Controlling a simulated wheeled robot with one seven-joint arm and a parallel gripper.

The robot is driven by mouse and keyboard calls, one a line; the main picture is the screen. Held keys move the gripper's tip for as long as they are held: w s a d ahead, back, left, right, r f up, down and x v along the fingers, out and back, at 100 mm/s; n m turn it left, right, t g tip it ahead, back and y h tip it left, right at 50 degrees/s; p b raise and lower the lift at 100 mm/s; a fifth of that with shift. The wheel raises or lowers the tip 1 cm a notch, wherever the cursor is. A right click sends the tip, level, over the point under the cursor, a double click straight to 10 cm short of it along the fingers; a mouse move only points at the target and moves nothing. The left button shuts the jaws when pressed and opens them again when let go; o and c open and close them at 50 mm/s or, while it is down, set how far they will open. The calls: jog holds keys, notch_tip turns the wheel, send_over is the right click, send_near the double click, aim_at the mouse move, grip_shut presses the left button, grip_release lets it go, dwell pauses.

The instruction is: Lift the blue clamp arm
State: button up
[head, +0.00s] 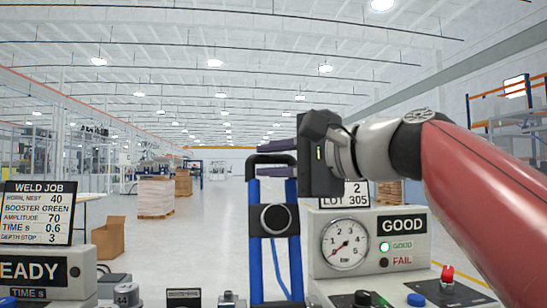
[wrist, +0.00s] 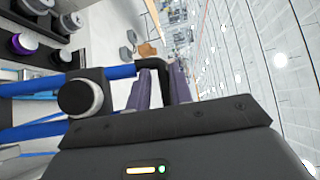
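The blue clamp arm (head: 254,240) is a frame of two upright blue bars with a black bar across the top (head: 270,159) and a round black-and-grey knob (head: 275,218) between the bars. In the wrist view its blue bars (wrist: 35,131) run in from the left. My gripper (head: 276,159) reaches in from the right, its fingers level and pointing left. One finger is above the black top bar and one below it. In the wrist view the fingers (wrist: 161,88) lie on either side of the bar, with a small space between them. Firm contact is not visible.
A grey panel with a dial gauge (head: 345,243) and a GOOD sign (head: 402,225) stands right of the clamp. A READY box (head: 45,272) and a WELD JOB board (head: 38,213) stand at left. Open floor and cardboard boxes (head: 156,197) lie beyond.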

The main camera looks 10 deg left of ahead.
jog(key=v, duration=0.7)
jog(key=shift+d+r, duration=0.15)
jog(key=shift+d, duration=0.15)
jog(key=shift+s, duration=0.15)
